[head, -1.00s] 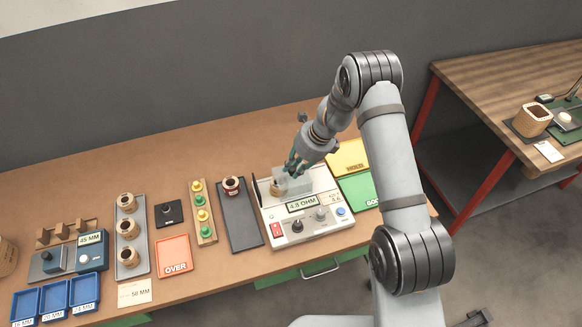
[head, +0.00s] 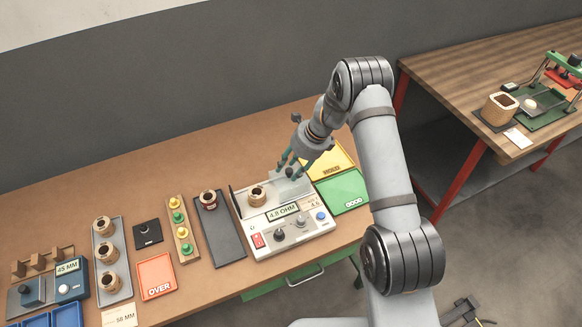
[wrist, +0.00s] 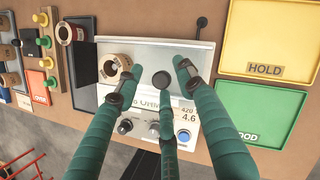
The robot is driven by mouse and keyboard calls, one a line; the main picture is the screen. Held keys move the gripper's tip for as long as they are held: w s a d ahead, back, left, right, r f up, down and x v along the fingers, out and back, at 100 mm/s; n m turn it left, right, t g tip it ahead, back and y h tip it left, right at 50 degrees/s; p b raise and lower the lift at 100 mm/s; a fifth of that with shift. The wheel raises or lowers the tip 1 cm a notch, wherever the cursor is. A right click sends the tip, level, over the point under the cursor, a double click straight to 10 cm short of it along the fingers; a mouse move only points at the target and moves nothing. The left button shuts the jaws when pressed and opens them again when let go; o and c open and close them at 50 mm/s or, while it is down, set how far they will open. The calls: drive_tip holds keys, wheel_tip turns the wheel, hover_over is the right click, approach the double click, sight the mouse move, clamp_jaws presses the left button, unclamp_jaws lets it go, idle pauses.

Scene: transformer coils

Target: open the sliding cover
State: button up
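The sliding cover (head: 291,186) is a pale see-through panel on the right part of the grey test meter (head: 290,238). In the wrist view the cover (wrist: 203,59) carries a round black knob (wrist: 161,80). A copper-brown coil (head: 257,196) stands uncovered on the meter, left of the cover; it also shows in the wrist view (wrist: 112,69). My gripper (head: 289,171) is just above the cover. In the wrist view its green fingers (wrist: 160,80) are spread around the knob with visible gaps, holding nothing.
A dark tray with a coil (head: 220,228) lies left of the meter. Yellow HOLD (head: 329,162) and green GOOD (head: 343,192) trays lie close on the right. A small post board (head: 183,230) and red OVER tray (head: 156,277) are farther left.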

drive_tip(key=shift+s, duration=0.1)
drive_tip(key=v, duration=1.2)
drive_tip(key=shift+f, duration=0.1)
